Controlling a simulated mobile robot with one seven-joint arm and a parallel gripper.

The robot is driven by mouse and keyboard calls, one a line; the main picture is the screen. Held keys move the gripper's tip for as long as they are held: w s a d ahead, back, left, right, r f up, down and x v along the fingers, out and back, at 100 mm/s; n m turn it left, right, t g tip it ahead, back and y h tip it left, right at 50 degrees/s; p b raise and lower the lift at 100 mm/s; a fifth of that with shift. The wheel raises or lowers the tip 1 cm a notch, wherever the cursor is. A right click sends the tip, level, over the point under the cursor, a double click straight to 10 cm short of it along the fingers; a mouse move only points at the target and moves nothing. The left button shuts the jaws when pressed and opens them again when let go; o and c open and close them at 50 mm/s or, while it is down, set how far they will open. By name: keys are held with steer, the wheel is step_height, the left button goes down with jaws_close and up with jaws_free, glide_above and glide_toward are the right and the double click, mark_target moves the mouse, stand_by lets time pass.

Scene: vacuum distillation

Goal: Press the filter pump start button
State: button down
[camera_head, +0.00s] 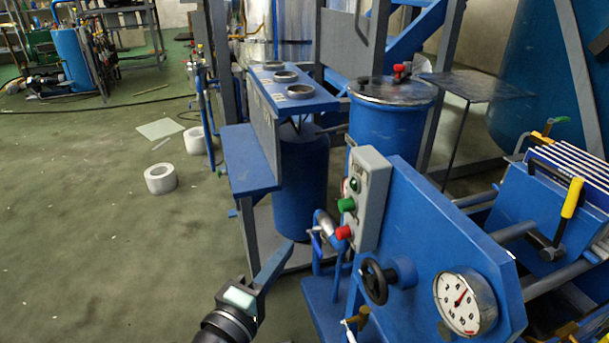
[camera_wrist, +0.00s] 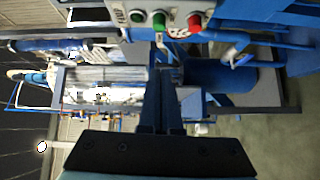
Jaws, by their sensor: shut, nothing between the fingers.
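A grey control box (camera_head: 370,200) is mounted on the blue filter frame. It carries a green button (camera_head: 346,204) above a red button (camera_head: 343,232), with a smaller button or lamp above them. In the wrist view the box (camera_wrist: 176,8) is at the top edge, with the green button (camera_wrist: 158,21) between a smaller dark green one and the red button (camera_wrist: 195,21). My gripper (camera_head: 288,247) is left of and below the box in the head view. Its shut, empty fingers (camera_wrist: 160,85) point toward the green button in the wrist view; the exact gap is unclear.
A black handwheel (camera_head: 374,282) and a pressure gauge (camera_head: 464,303) sit below the box on the blue panel (camera_head: 430,235). Pipes and a small valve (camera_head: 322,228) lie just left of the box. A blue stand (camera_head: 248,165) is behind. The green floor at left is mostly open.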

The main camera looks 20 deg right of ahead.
mark_target(347, 205)
steer(key=shift+w+a+r+n, duration=0.1)
steer(key=shift+w+a+n, duration=0.15)
steer(key=shift+n, duration=0.15)
steer(key=shift+d, duration=0.1)
steer(key=s+d+b+x, duration=0.2)
steer(key=x, duration=1)
steer(key=shift+w+d, duration=0.3)
steer(key=shift+d, duration=0.05)
